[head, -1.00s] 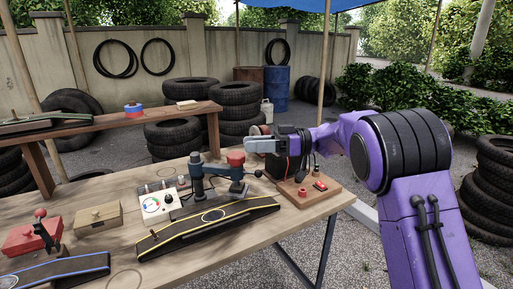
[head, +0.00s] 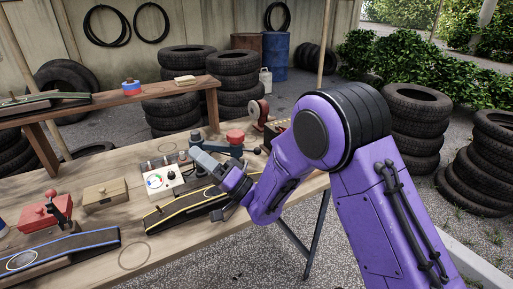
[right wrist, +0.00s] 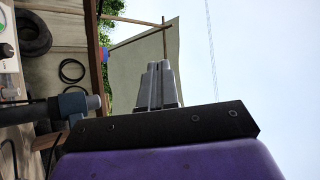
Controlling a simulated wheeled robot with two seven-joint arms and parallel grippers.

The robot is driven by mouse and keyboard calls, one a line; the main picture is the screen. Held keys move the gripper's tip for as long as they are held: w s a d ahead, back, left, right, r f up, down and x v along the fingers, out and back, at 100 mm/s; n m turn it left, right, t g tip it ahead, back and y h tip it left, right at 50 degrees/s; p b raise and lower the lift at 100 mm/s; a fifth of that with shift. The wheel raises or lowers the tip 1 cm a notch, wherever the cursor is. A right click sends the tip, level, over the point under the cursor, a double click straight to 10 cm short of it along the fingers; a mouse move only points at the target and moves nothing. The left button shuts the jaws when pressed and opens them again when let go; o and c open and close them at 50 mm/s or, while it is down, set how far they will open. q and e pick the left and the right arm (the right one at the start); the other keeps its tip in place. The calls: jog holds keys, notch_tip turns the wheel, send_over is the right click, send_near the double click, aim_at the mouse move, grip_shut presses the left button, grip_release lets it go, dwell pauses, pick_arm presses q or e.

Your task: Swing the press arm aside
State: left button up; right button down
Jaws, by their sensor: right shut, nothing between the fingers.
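The blue-grey press stands at the back of the workbench (head: 185,236). Its upright post (head: 196,138) shows just behind my right gripper, and its press arm (head: 222,148) points right, with a red knob (head: 235,136) above it. My right gripper (head: 199,156) is shut and empty, its grey fingers pointing left across the front of the press. They hide part of it; I cannot tell whether they touch it. In the right wrist view the shut fingers (right wrist: 158,83) point up, and a blue-grey press part (right wrist: 76,103) lies to their left. My left gripper is not in view.
A white control box (head: 160,181) stands left of the press. A yellow-edged dark ramp (head: 188,212) lies in front, partly under my arm. A wooden box (head: 104,195) and a red block (head: 45,215) stand further left. A reel (head: 259,112) stands at the back right.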

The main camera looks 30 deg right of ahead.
jog(key=s+d+f+m+t+h, duration=0.2)
jog(key=s+f+m+t+h, duration=0.3)
jog(key=m+h, duration=0.9)
jog(key=m+g+h, duration=0.6)
jog(key=g+h, duration=0.1)
jog(key=h, duration=0.5)
send_near(257, 153)
jog(key=p+x, duration=0.4)
jog(key=x, duration=0.2)
jog(key=shift+d+r+p, duration=0.1)
jog(key=shift+d+p, duration=0.1)
jog(key=shift+p, duration=0.1)
jog(key=shift+w+d, duration=0.15)
jog(key=shift+w, duration=0.2)
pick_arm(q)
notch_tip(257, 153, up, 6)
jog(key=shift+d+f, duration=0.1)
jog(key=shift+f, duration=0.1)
